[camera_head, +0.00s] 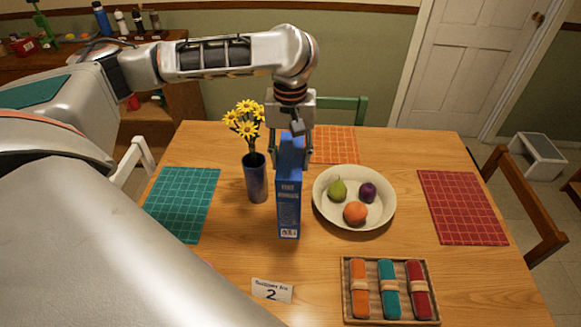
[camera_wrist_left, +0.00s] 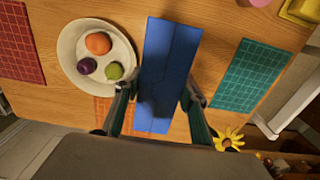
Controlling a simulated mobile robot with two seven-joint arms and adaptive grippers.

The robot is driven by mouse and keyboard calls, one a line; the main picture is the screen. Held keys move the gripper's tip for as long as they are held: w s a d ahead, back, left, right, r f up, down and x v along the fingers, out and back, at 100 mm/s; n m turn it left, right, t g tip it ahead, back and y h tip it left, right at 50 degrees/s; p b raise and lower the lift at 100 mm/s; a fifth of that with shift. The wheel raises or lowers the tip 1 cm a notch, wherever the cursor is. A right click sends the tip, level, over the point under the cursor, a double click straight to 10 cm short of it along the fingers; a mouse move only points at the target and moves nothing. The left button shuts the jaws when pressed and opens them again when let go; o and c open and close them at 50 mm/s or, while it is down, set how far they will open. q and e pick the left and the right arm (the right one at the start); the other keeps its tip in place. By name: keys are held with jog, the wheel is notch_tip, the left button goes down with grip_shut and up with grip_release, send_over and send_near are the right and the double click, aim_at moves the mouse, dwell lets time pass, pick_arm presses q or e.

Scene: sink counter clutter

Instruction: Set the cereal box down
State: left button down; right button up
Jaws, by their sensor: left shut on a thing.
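The blue cereal box (camera_head: 289,205) stands upright over the wooden table, between the dark blue vase and the fruit bowl. My left gripper (camera_head: 290,152) comes down from above and is shut on the upper part of the box, one finger on each side. In the left wrist view the blue box (camera_wrist_left: 166,60) lies between the two fingers of the left gripper (camera_wrist_left: 156,95). I cannot tell whether the bottom of the box touches the table. My right gripper is not in view.
The vase (camera_head: 257,180) with yellow flowers is close on the box's left. The white bowl (camera_head: 329,211) with fruit is close on its right. A tray (camera_head: 391,321) with rolled napkins and a number card (camera_head: 272,291) are nearer. Bare table (camera_head: 225,250) lies front left.

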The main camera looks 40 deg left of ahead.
pick_arm(q)
jog(key=shift+f, duration=1.55)
jog(key=c, duration=1.5)
grip_release()
jog(key=shift+f, duration=0.15)
jog(key=shift+o, duration=1.2)
